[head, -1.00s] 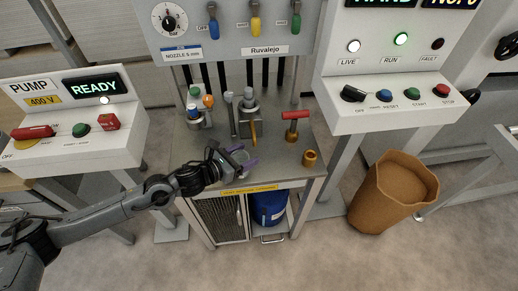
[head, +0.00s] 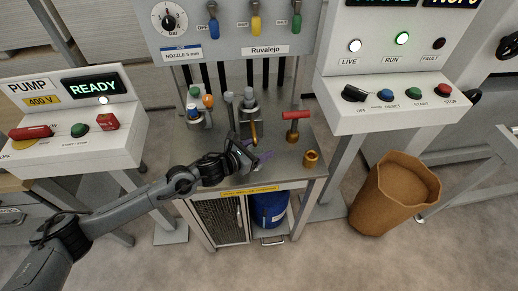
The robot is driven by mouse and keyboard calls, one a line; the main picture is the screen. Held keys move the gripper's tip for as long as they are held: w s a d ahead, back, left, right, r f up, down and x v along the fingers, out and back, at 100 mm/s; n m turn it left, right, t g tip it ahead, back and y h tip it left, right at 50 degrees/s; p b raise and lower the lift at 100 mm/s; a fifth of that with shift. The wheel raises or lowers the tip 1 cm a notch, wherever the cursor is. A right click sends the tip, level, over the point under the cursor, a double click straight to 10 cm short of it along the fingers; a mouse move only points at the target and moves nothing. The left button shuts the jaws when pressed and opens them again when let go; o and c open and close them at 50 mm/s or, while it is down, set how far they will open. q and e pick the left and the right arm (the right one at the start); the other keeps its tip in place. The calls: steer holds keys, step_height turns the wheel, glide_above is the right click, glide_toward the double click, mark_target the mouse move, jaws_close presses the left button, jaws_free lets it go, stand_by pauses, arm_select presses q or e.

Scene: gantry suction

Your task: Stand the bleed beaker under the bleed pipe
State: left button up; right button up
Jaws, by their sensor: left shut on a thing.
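My left gripper (head: 259,158), with purple fingers, is shut on the bleed beaker, low over the front middle of the steel bench top (head: 290,165). The beaker is clear and small, mostly lost behind the fingers. I cannot tell whether its base touches the bench. A thin brass pipe (head: 254,133), which looks like the bleed pipe, points down from the grey valve fitting just behind the gripper. The gripper is close in front of the pipe's lower end. I cannot tell whether the beaker is under it. My right gripper is not in view.
A red T-handle on a brass stem (head: 291,130) and a brass fitting (head: 310,159) stand to the right on the bench. A fitting with an orange knob (head: 208,101) is at the left. A blue drum (head: 268,208) sits below. A brown bin (head: 393,195) stands right.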

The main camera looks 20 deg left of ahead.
arm_select(q)
steer(key=shift+w+f, duration=0.1)
steer(key=o, duration=1.1)
